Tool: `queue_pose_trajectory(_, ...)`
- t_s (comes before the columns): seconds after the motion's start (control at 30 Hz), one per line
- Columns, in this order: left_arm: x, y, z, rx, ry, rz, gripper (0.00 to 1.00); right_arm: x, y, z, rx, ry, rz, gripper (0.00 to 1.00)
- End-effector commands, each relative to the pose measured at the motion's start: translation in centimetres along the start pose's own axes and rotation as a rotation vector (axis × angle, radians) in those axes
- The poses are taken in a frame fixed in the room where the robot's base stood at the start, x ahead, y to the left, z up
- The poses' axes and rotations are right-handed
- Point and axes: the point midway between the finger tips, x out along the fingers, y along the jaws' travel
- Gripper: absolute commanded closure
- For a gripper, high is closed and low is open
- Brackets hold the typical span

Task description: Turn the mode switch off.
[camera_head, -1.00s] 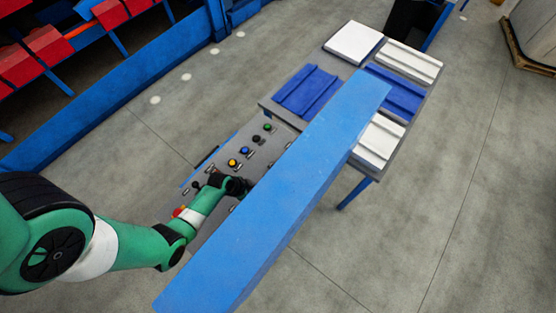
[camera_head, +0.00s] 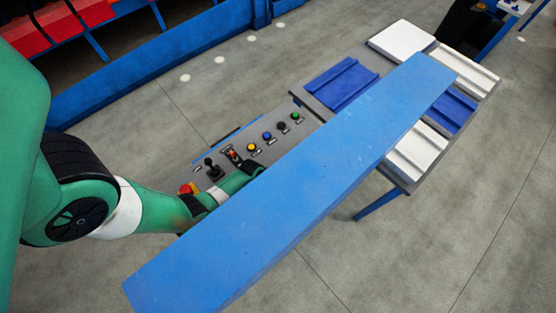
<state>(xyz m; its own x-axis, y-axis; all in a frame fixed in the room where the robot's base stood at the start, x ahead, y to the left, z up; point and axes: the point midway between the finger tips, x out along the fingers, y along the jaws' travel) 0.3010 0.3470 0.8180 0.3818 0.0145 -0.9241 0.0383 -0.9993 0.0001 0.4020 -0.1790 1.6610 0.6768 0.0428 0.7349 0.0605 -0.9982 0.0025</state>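A grey control panel (camera_head: 262,157) lies left of and below the middle of the head view. From far to near it carries a green button (camera_head: 295,116), a black control (camera_head: 281,126), a blue button (camera_head: 266,136), a yellow button (camera_head: 250,148), a small control with orange-red on it (camera_head: 232,154), a black lever (camera_head: 213,169) and a red knob on yellow (camera_head: 188,188). I cannot tell which is the mode switch or its setting. My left arm reaches in low over the panel's near side. My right gripper does not show.
Beyond the panel stands a grey table (camera_head: 317,101) with white (camera_head: 402,39) and blue panels (camera_head: 341,82) on it. A blue rail and red bins (camera_head: 60,22) are at the upper left. The concrete floor between rail and panel is open.

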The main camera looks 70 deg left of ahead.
Motion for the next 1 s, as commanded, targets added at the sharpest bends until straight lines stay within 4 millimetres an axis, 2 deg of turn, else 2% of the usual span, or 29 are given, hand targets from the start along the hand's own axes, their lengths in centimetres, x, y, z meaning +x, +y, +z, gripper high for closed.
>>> queue_pose_trajectory(0.23, 0.04, -0.01, -0.06, 0.0, 0.001, 0.0, 0.24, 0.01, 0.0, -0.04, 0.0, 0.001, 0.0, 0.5)
queue_pose_trajectory(0.6, 0.04, -0.01, -0.05, 0.0, 0.001, 0.0, 0.91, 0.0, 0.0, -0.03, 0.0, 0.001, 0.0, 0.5)
queue_pose_trajectory(0.67, 0.04, -0.01, -0.05, 0.0, 0.001, 0.0, 1.0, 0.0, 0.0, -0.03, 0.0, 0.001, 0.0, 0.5)
queue_pose_trajectory(1.0, -0.01, 0.04, -0.07, -0.029, 0.001, -0.012, 1.0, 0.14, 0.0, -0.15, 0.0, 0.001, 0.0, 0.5)
